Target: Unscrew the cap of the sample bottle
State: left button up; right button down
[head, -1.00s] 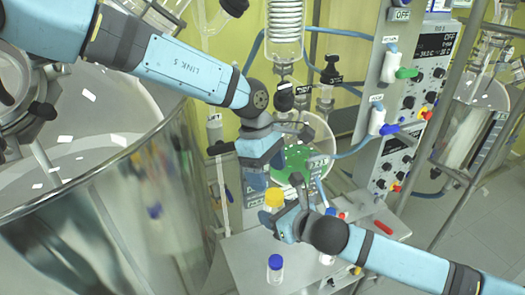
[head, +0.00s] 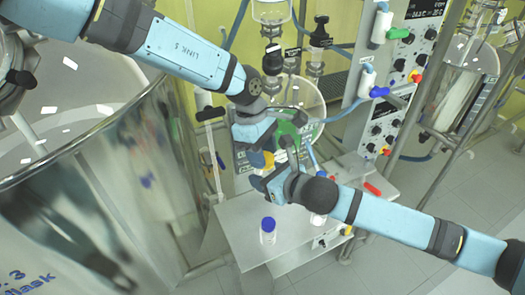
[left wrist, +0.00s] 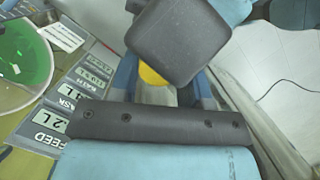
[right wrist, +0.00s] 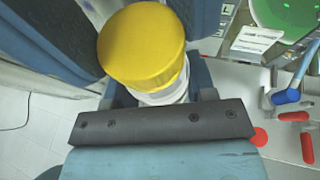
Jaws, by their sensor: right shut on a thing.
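The sample bottle's yellow cap (head: 268,160) shows in the head view between my two grippers. In the right wrist view the cap (right wrist: 142,45) is large, and the pale bottle neck (right wrist: 168,92) below it sits between my right fingers. My right gripper (head: 266,178) is shut on the sample bottle, coming in from the right below the cap. My left gripper (head: 262,152) is at the cap from above left, its fingers apart. In the left wrist view part of the cap (left wrist: 152,76) shows between the fingers; a dark block hides the rest.
A second bottle with a blue cap (head: 268,226) stands on the grey bench (head: 240,215) in front. A large steel vessel (head: 110,180) is at left. A reactor with green liquid (head: 285,135) is behind, and a control panel (head: 405,80) with valves stands at right.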

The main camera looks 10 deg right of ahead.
pick_arm(q)
jog(key=n+t, duration=0.1)
jog(key=n, duration=0.5)
jog(key=shift+s+a+n+t, duration=0.1)
jog(key=shift+s+n+t, duration=0.1)
jog(key=shift+n+t, duration=0.2)
jog(key=n+t, duration=0.1)
jog(key=n, duration=0.4)
jog(key=shift+s+n, duration=0.15)
jog(key=shift+n, duration=0.15)
jog(key=o, duration=1)
jog(key=shift+r, duration=0.1)
